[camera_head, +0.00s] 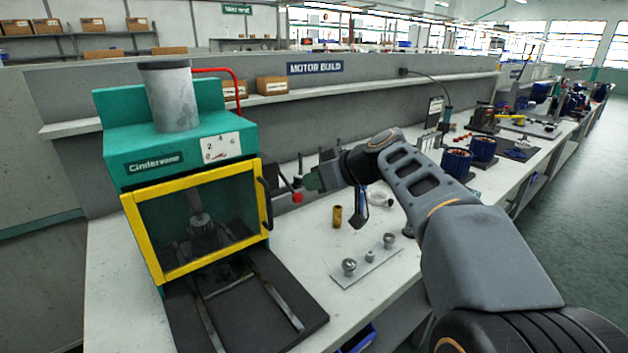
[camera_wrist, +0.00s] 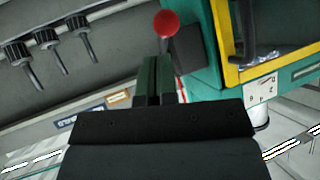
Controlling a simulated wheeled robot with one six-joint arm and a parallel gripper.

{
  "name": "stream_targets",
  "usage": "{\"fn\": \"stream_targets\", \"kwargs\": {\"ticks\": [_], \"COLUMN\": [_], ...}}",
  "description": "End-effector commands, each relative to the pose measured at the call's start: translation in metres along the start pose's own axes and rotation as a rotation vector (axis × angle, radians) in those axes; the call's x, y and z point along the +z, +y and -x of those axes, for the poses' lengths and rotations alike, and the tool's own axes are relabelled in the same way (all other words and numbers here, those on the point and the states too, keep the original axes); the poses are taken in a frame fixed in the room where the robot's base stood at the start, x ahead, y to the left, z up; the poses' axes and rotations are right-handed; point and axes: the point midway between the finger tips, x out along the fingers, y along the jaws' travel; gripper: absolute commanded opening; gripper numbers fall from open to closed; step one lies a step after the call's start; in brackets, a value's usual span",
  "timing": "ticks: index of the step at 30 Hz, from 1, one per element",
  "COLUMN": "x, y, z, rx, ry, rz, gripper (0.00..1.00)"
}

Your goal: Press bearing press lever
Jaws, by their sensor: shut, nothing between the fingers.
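The bearing press is a green machine (camera_head: 125,145) on the left, with a grey cylinder on top and a yellow-framed window in front. Its lever ends in a red ball knob (camera_head: 297,197) at the press's right side. The knob also shows in the wrist view (camera_wrist: 166,24), just beyond the fingertips and beside a dark block on the press. My gripper (camera_head: 312,181) is shut and empty, close to the knob on its right. In the wrist view its green fingers (camera_wrist: 155,75) point toward the knob. I cannot tell whether they touch it. The lever's shaft is partly hidden.
The yellow-framed door (camera_head: 262,262) is closed, and its dark handle faces my gripper. A brass cylinder (camera_head: 337,216) and a plate with metal knobs (camera_head: 368,265) stand on the bench. Dark tools (camera_wrist: 45,42) line the back. Blue motor parts (camera_head: 457,163) stand to the right.

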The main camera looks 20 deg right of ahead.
Motion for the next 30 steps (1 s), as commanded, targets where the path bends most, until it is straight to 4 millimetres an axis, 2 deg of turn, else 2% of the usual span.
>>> {"fn": "stream_targets", "kwargs": {"ticks": [12, 17, 22, 30], "x": [-0.002, -0.006, -0.015, -0.009], "y": [0.0, 0.007, 0.022, 0.02], "z": [0.002, 0.01, 0.032, 0.085], "rx": [-0.001, -0.001, -0.01, -0.009], "ry": [-0.001, -0.001, -0.003, -0.003], "rz": [0.0, 0.001, 0.005, 0.007], "gripper": [0.0, 0.0, 0.0, 0.0]}}
